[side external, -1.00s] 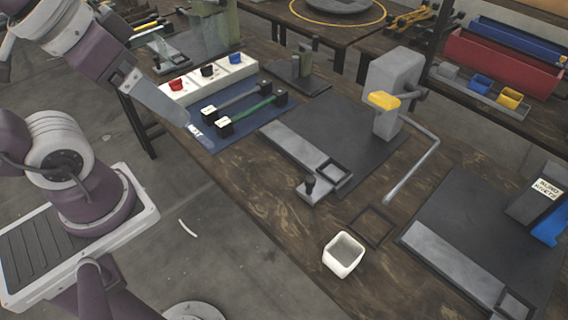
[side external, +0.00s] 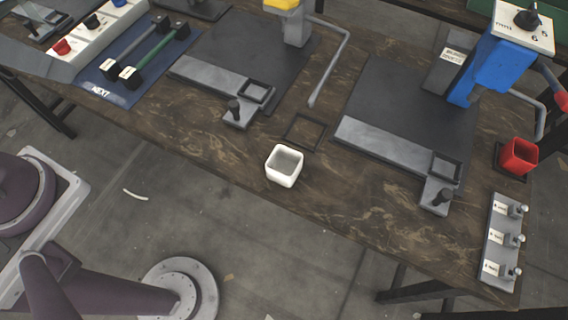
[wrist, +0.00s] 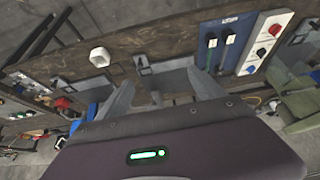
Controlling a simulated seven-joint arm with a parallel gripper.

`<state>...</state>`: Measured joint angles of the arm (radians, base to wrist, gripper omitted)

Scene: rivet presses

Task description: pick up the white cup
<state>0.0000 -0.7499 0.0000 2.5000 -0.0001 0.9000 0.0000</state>
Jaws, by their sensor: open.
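The white cup (side external: 284,166) is a square, open-topped cup standing upright near the front edge of the wooden bench, in the middle of the side view. It also shows at the upper left of the wrist view (wrist: 99,56). My gripper (wrist: 163,88) has its two grey fingers spread wide in the wrist view, with nothing held between them. The cup lies beyond the left finger, apart from it. In the side view most of my gripper is out of frame; a grey part at the upper left edge may be a finger.
A flat dark square frame (side external: 303,131) lies just behind the cup. Press bases flank it, with a left black knob (side external: 234,108) and a right one (side external: 441,196). A red cup (side external: 519,156) stands at right. A blue NEXT mat (side external: 112,88) is at left. Bench in front is clear.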

